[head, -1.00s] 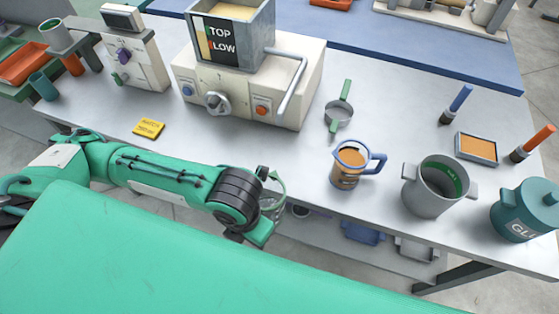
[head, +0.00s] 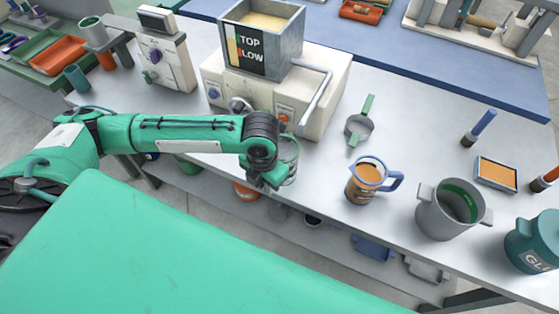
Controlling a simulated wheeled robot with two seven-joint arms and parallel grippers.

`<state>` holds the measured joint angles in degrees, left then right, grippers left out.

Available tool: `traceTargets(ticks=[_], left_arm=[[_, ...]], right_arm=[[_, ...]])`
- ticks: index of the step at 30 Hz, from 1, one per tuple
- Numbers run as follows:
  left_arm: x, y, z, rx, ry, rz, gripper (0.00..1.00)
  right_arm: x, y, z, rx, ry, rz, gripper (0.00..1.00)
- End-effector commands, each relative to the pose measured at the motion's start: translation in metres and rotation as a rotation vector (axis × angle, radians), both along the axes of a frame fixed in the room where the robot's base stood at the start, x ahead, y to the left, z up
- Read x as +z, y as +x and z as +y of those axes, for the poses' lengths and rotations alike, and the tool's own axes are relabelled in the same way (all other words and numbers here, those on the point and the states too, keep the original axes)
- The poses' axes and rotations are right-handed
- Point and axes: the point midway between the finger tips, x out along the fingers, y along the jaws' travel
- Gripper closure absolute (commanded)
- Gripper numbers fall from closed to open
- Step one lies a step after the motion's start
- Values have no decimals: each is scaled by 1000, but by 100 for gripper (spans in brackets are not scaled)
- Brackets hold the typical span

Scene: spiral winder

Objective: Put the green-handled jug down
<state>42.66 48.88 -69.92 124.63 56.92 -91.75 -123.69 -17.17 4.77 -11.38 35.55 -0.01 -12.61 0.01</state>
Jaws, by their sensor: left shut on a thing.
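The green-handled jug (head: 290,154) is a clear vessel and looks empty. It is partly hidden behind my left gripper (head: 272,180), which is shut on it. The jug shows at the front edge of the grey bench (head: 330,170), just in front of the white machine with the hopper. I cannot tell whether its base touches the bench. My right gripper is not in view.
A blue-handled jug of brown liquid (head: 366,181) stands to the right, with a grey pot (head: 450,208) and a teal glue pot (head: 533,240) beyond. A green-handled strainer (head: 360,124) lies behind. The white machine (head: 300,105) stands close behind the held jug.

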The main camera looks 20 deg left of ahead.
Motion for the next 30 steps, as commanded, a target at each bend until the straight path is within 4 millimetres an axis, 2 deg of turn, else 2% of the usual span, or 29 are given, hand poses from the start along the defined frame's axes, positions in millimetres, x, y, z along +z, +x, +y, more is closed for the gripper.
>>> traceTargets(ticks=[3, 11, 17, 21, 30], left_arm=[[2, 25, -1, 2, 0, -1, 100], [1, 47, -2, 0, 0, -1, 100], [2, 78, -3, 1, 0, -1, 100], [-14, 74, -2, 0, 0, 2, 100], [-16, 74, -2, -1, 1, -1, 100]], right_arm=[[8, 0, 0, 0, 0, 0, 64], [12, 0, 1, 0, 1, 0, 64], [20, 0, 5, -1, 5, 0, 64], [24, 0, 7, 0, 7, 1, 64], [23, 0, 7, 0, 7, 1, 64]])
